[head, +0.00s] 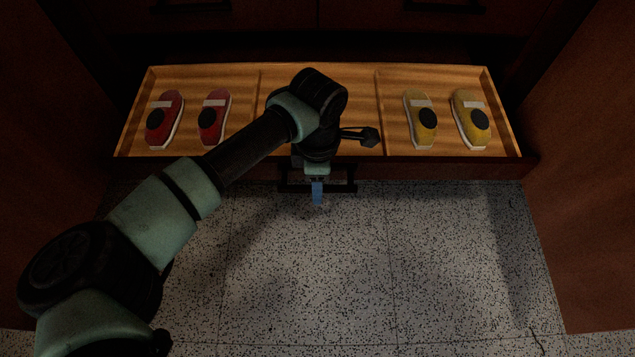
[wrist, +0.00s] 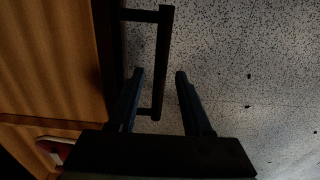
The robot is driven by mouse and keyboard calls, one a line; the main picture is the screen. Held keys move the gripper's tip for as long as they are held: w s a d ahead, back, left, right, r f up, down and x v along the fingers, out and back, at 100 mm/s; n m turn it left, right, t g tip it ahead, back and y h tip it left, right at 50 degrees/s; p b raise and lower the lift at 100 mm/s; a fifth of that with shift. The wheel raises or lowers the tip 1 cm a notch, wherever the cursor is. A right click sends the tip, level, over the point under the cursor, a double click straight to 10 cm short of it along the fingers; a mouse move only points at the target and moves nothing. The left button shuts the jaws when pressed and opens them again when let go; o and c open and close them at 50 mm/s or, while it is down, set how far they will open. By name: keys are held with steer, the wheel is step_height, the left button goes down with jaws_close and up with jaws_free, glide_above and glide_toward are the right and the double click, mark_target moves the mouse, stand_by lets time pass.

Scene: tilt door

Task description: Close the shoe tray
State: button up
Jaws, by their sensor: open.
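The shoe tray (head: 317,165) is a wooden, drawer-like tray pulled out from a dark cabinet. Its black bar handle (head: 345,188) is on the front face and also shows in the wrist view (wrist: 163,45). My gripper (head: 317,203) is at the handle, over the tray's front edge. In the wrist view my gripper (wrist: 159,74) is open, with one finger on each side of the handle bar's lower end. Both fingers look apart from the bar; I cannot tell the depth between them. My arm hides part of the tray's middle.
Red shoes (head: 214,116) lie in the tray's left compartment and yellow shoes (head: 470,118) in the right one. Dark red panels (head: 585,170) stand at both sides. The speckled floor (head: 400,260) in front is clear.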

jaws_close()
stand_by(1.4)
